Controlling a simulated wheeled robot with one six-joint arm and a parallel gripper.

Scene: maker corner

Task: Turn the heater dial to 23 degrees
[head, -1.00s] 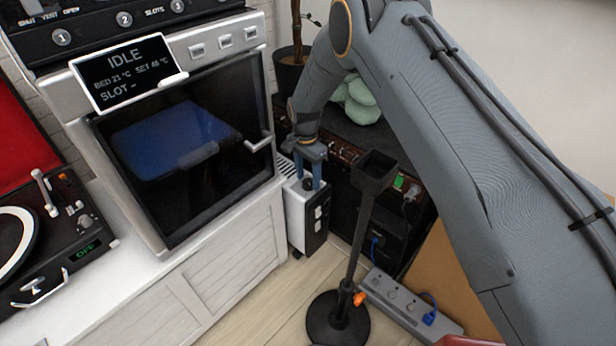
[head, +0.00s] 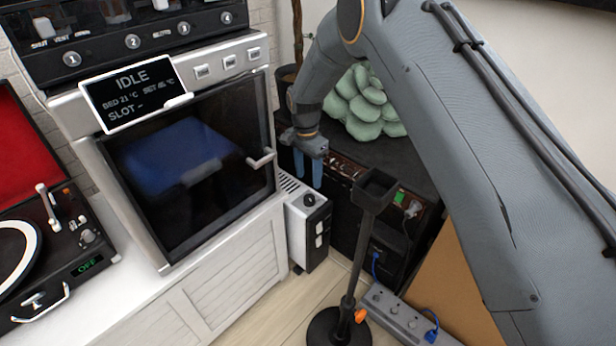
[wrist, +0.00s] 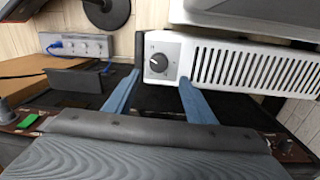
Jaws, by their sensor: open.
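The heater (head: 300,215) is a white unit with a black front panel, standing on the floor between the white cabinet and a black amplifier-like box. Its black dial (head: 308,199) sits on top near the front end. In the wrist view the dial (wrist: 158,62) is a black knob with a light pointer line, beside the vent slots of the heater (wrist: 250,65). The scale marks are too small to read. My gripper (head: 309,178) is open, with blue fingers pointing down above the dial. In the wrist view my gripper (wrist: 160,85) has one finger either side of the dial, apart from it.
A black stand (head: 362,240) with a square cup rises just right of the heater. A power strip (head: 395,315) lies on the floor. The 3D printer-like oven (head: 190,170) and turntable (head: 50,240) stand left. A green plush (head: 362,105) sits behind my arm.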

